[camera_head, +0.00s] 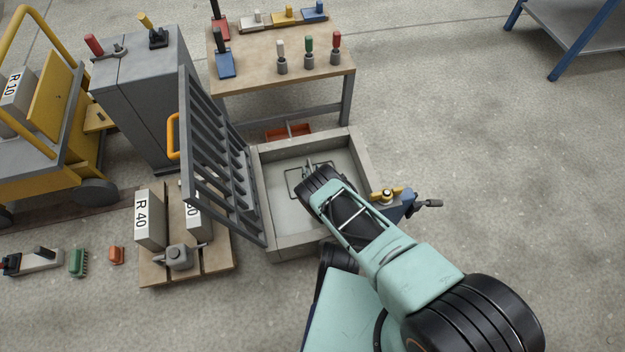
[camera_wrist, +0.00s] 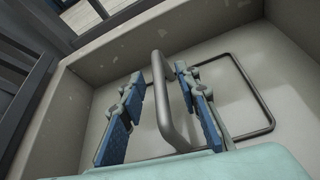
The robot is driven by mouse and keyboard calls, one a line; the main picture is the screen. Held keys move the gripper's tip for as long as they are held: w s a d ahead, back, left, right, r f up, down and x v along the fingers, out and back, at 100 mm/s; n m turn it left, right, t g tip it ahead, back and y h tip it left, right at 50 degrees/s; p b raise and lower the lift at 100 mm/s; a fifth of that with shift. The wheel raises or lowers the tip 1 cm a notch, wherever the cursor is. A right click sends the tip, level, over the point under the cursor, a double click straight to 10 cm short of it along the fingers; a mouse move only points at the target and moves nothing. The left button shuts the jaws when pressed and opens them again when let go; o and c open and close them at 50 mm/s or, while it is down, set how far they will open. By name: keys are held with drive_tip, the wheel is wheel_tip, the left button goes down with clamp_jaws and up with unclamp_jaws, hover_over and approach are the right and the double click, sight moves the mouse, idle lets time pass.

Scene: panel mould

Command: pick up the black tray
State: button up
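No plainly black tray shows. A thin dark rectangular outline (camera_head: 290,184) lies on the pale floor of the concrete box (camera_head: 362,150); it also shows in the wrist view (camera_wrist: 250,88). A grey bar handle (camera_wrist: 163,100) rises inside this outline. My gripper (camera_wrist: 158,76) is open, with its blue-padded fingers on either side of the handle. A gap shows on the left; the right finger is closer, and I cannot tell if it touches. In the head view my gripper (camera_head: 314,175) is over the box, and my arm hides part of its inside.
A grey slatted grate (camera_head: 222,165) with a yellow handle stands tilted up along the box's left side. A workbench (camera_head: 280,70) with tools stands behind. A blue clamp-like tool (camera_head: 400,205) is at the right wall. The floor to the right is clear.

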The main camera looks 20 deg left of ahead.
clamp_jaws()
drive_tip(key=shift+w+r, duration=0.1)
drive_tip(key=shift+r, duration=0.05)
idle(0.4)
